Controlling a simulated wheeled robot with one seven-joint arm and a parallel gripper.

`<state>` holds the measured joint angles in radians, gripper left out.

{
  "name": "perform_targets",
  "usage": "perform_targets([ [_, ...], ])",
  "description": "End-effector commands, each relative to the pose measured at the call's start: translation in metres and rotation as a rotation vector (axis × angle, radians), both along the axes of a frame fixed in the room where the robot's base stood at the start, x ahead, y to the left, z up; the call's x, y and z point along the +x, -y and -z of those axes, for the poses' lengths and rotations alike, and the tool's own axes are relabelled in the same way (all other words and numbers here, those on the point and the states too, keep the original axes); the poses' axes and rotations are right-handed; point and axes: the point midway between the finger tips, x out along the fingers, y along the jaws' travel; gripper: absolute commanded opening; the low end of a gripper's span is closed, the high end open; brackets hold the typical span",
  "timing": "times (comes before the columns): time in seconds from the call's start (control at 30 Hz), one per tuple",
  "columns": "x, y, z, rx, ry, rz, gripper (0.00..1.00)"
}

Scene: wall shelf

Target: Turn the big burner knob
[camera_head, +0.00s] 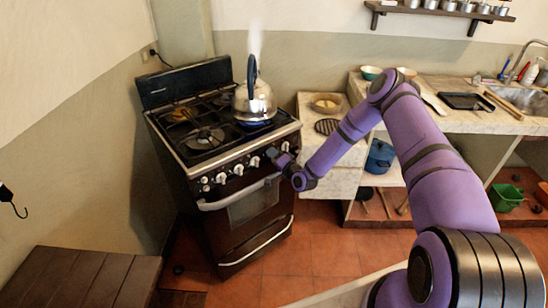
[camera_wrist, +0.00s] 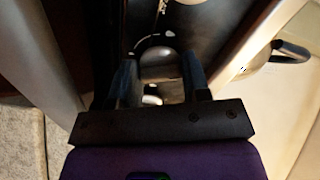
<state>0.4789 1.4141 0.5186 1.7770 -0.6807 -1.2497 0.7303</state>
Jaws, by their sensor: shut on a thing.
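The dark stove (camera_head: 250,185) stands at the left with a row of several pale knobs (camera_head: 221,178) along its front panel. My gripper (camera_head: 271,153) is at the right part of this panel, its fingers pointing at the stove front. In the wrist view, a rounded silver-grey knob (camera_wrist: 158,63) sits between the two dark fingers of my gripper (camera_wrist: 160,78), and the gripper is shut on it. In the head view the held knob is mostly hidden by the fingers. I cannot tell its turn angle.
A steaming metal kettle (camera_head: 256,101) stands on a rear right burner, with blue below it. The oven handle (camera_head: 222,200) juts out below the knobs. A counter (camera_head: 450,118) with bowls, a dark tray and a sink is at the right. The tiled floor (camera_head: 320,250) in front is clear.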

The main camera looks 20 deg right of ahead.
Motion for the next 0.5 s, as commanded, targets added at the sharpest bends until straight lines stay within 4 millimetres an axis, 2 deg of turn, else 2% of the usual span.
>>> perform_targets([
  [0.2,0.0,0.0013,0.0003,0.174,-0.067,0.004,0.2],
  [0.5,0.0001,0.0013,-0.0002,0.342,-0.13,0.003,0.2],
])
